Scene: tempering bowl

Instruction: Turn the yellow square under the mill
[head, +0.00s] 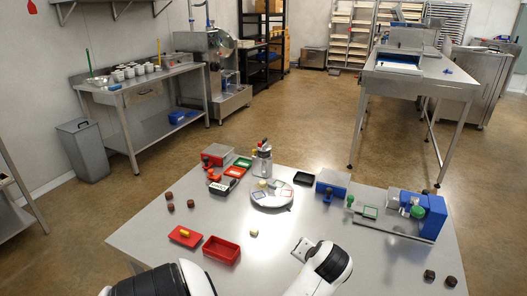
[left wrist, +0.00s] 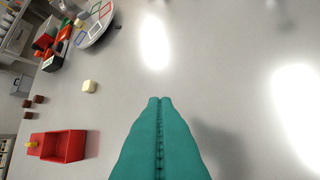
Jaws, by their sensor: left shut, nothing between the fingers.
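A round pale turntable (head: 272,202) stands at the middle of the table, with coloured square outlines on top. In the left wrist view the turntable (left wrist: 101,36) shows red, green and blue outlines at the top left. A small yellowish spot (head: 262,184) shows at its far left side; I cannot tell whether it is the yellow square. The grey mill (head: 262,163) stands at the turntable's far edge. My left gripper (left wrist: 160,99) has teal fingers, shut and empty, over bare table nearer than the turntable and to its right. My right gripper is not in view.
A cream cube (head: 254,233) lies on the near side of the turntable. A red tray (head: 222,250) and a red lid (head: 186,237) lie front left. A blue-and-grey machine (head: 425,212) stands at right. Brown pieces lie at left and right.

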